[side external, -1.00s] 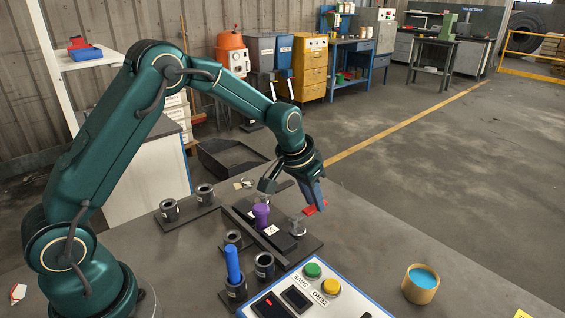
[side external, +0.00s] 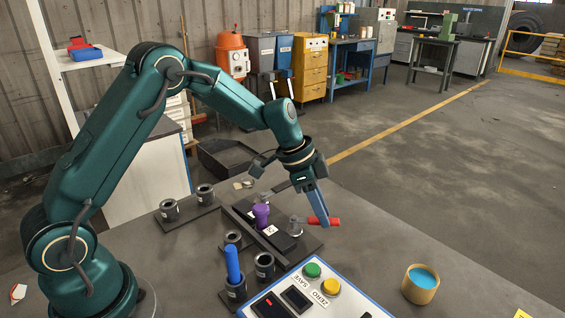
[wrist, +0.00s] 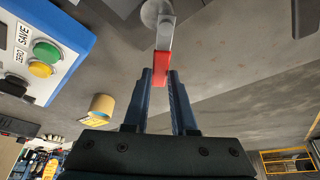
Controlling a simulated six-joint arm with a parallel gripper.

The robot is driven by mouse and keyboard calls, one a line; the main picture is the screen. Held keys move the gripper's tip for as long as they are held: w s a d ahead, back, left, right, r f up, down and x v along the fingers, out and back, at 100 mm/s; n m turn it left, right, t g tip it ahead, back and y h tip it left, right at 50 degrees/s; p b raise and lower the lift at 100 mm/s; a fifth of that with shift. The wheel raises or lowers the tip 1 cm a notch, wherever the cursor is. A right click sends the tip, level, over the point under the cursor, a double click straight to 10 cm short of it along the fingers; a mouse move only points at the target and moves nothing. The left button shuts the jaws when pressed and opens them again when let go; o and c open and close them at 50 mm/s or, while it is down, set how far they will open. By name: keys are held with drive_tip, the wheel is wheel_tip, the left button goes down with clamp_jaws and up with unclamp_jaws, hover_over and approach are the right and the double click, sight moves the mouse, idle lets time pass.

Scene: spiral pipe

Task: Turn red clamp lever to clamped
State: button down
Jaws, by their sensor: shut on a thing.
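The red clamp lever (side external: 322,221) sticks out to the right from its metal pivot (side external: 295,226) at the right end of the black clamp fixture (side external: 314,243). My gripper (side external: 316,218) reaches down onto the lever, with its blue fingers at the red handle. In the wrist view the red lever (wrist: 161,68) lies between the tips of my gripper's fingers (wrist: 160,78), and its grey arm leads up to a round pivot. The jaws are shut on the lever. A purple piece (side external: 261,215) stands upright on the fixture, left of the pivot.
A control panel (side external: 340,305) with green and yellow buttons lies in front of the fixture. Black sockets (side external: 264,266) and an upright blue rod (side external: 232,264) stand to the left. A tan cup (side external: 420,284) stands at right. The table between cup and fixture is mostly clear.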

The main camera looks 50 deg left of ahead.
drive_tip(key=m, duration=0.1)
drive_tip(key=s+m+g, duration=0.1)
drive_tip(key=m, duration=0.1)
drive_tip(key=d+m, duration=0.1)
drive_tip(key=shift+s+m+g+h, duration=0.3)
drive_tip(key=shift+s+h, duration=0.1)
drive_tip(key=shift+s+d+m+g, duration=0.1)
drive_tip(key=shift+s+m+g, duration=0.25)
drive_tip(key=shift+m, duration=0.45)
drive_tip(key=shift+s+d+m+g, duration=0.1)
drive_tip(key=shift+s+m+g, duration=0.25)
drive_tip(key=shift+m, duration=0.45)
drive_tip(key=shift+s, duration=0.15)
drive_tip(key=c, duration=0.7)
unclamp_jaws()
drive_tip(key=v, duration=0.5)
